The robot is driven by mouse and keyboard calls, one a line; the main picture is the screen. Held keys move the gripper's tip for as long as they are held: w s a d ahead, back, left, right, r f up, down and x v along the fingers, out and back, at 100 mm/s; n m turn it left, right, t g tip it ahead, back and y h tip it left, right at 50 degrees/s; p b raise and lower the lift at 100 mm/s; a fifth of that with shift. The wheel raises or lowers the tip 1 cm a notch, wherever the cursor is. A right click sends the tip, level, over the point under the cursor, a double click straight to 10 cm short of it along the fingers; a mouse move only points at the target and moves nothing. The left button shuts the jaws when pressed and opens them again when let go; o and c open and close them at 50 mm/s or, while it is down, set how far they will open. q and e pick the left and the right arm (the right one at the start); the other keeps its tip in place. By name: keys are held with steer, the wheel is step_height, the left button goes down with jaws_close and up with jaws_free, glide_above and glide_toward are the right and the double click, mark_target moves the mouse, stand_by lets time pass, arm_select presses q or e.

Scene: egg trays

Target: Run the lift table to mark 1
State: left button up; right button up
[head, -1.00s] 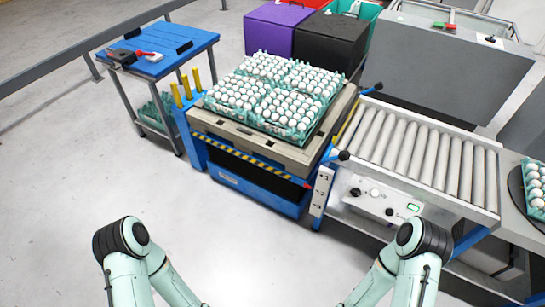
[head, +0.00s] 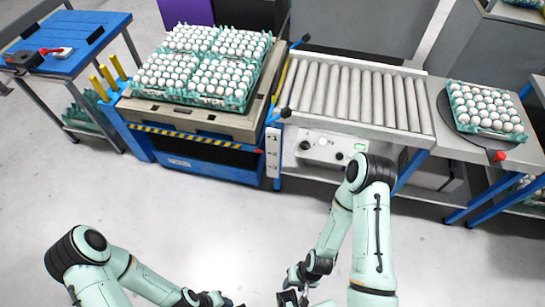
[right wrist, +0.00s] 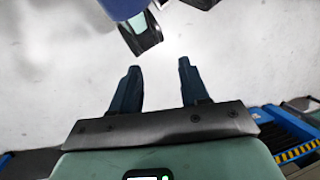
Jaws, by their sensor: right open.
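The blue lift table (head: 205,158) with a yellow-black striped edge stands left of the roller conveyor. It bears a pallet (head: 190,118) with several teal trays of white eggs (head: 208,92). A pale plate with dark marks (head: 273,152) stands upright at its right front corner; I cannot read the marks. A control panel (head: 330,148) with knobs and a small green display is under the conveyor. My right gripper (right wrist: 159,68) is open and empty over bare floor; it shows at the head view's bottom edge (head: 290,298). My left gripper (head: 222,301) is beside it, partly cut off, its jaws unclear.
The roller conveyor (head: 350,95) leads right to a dark turntable (head: 462,122) with an egg tray. A blue side table (head: 70,40) with tools and yellow posts (head: 108,80) are at left. The floor (head: 200,210) before the lift table is clear.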

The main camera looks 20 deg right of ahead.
jaws_close()
stand_by(1.7)
